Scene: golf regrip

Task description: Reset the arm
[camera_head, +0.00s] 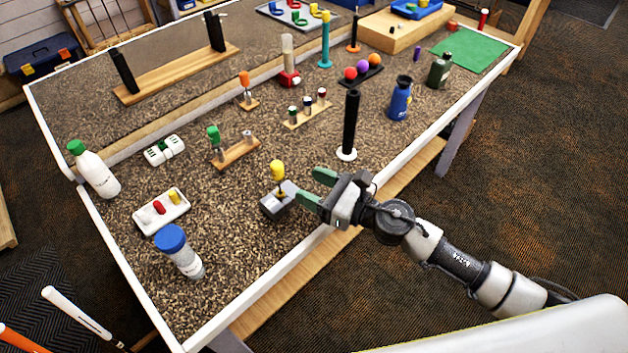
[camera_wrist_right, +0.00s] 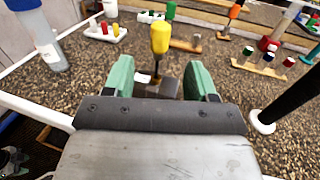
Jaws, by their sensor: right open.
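My right gripper (camera_head: 313,188) comes in from the right over the table's near edge. Its two green fingers are apart and empty. In the right wrist view the fingers (camera_wrist_right: 160,85) stand either side of a yellow-topped tool (camera_wrist_right: 160,40), which is beyond them. That yellow-topped tool (camera_head: 278,172) stands upright in a grey block (camera_head: 279,200) on the table, just left of the fingertips in the head view.
A black post on a white base (camera_head: 350,125) stands close beyond the gripper. A blue-capped jar (camera_head: 180,250), a white tray (camera_head: 161,212) and a blue bottle (camera_head: 399,100) stand around it. The table's white rim (camera_head: 270,278) runs below. Pebbled surface left of the jar is clear.

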